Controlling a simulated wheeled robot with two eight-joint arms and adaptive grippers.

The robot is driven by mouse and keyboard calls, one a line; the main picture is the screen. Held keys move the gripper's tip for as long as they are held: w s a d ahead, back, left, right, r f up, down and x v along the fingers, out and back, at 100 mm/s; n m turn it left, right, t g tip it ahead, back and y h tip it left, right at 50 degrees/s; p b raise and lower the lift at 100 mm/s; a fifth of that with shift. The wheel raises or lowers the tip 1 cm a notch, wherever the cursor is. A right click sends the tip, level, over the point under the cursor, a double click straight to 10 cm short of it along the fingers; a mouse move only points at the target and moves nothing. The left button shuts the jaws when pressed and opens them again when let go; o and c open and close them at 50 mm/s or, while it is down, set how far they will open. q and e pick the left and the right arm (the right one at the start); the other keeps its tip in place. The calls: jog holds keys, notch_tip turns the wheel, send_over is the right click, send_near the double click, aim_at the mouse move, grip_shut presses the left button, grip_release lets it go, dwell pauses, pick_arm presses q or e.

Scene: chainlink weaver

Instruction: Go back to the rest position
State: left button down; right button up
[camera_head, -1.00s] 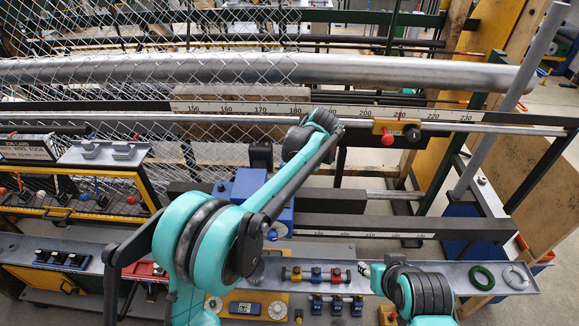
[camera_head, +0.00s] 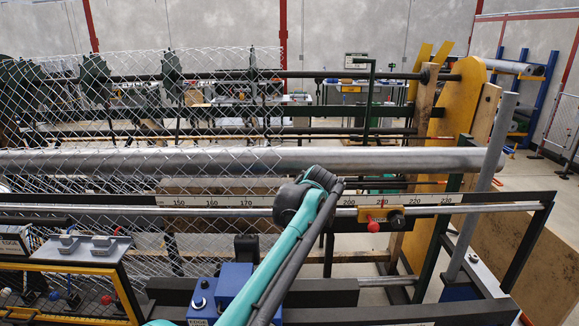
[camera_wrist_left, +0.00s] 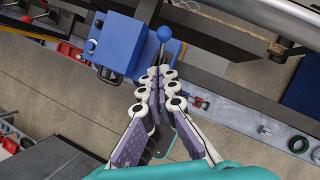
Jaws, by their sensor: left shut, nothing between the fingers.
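My left arm, teal and black, rises from the bottom of the head view to a bent joint in front of the long scale; its gripper does not show there. In the left wrist view my left gripper (camera_wrist_left: 162,76) is shut and empty, its pale, purple-padded fingers close together. The tips point at a blue ball knob (camera_wrist_left: 164,33) on a lever beside a blue box (camera_wrist_left: 115,42). The gap between tips and knob cannot be told. The blue box also shows in the head view (camera_head: 204,296), partly behind my arm. My right gripper is in neither view.
A thick grey roller (camera_head: 390,160) and a numbered scale rail (camera_head: 225,200) cross ahead. Chain-link mesh (camera_head: 140,100) hangs at left. A yellow-framed box (camera_head: 60,264) stands front left. In the wrist view a grey tray with a green ring (camera_wrist_left: 298,144) lies at right.

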pick_arm(q)
jog(key=s+a+f+n+t+h+b, duration=0.1)
jog(key=s+a+f+n+h+b, duration=0.1)
jog(key=s+a+f+n+b, duration=1.15)
jog(key=s+a+f+n+t+b, duration=0.1)
jog(key=s+f+n+b, duration=0.3)
jog(key=s+f+n, duration=0.4)
jog(key=s+a+f+n+t+h+b, duration=0.1)
jog(key=s+f+n+b, duration=0.4)
jog(key=f, duration=0.9)
jog(key=s+a+n, duration=0.1)
jog(key=s+n, duration=0.2)
jog(key=s, duration=0.1)
jog(key=shift+a+h, duration=0.3)
jog(key=shift+a, duration=0.05)
jog(key=shift+r, duration=0.1)
